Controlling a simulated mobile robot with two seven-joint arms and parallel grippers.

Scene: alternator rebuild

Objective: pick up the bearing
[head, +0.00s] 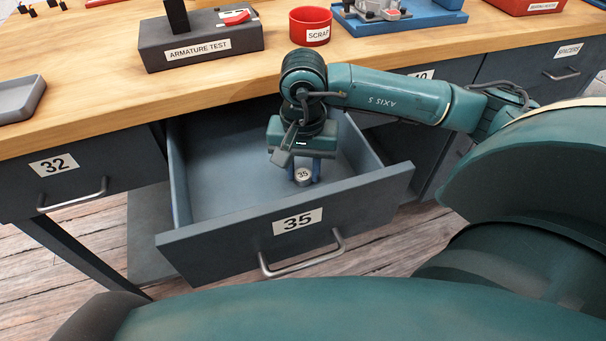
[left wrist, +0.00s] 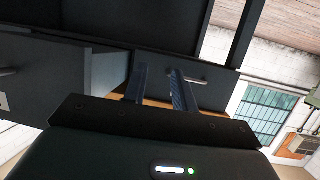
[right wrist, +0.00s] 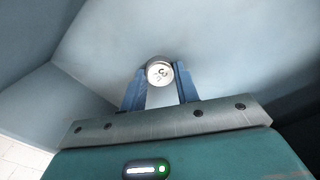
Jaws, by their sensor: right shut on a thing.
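My right gripper (head: 303,170) reaches down into the drawer and is shut on the bearing. In the right wrist view the bearing (right wrist: 159,72) sits between the blue fingertips of the right gripper (right wrist: 160,78). Whether the bearing touches the drawer floor I cannot tell. My left gripper (left wrist: 158,80) shows only in the left wrist view, with its fingers apart and nothing between them.
The drawer walls stand around my right gripper. On the wooden bench above are the armature test block (head: 200,42), a red scrap cup (head: 310,26) and a grey tray (head: 20,98). Closed drawer 32 (head: 75,170) is at the left. The rest of the drawer floor looks empty.

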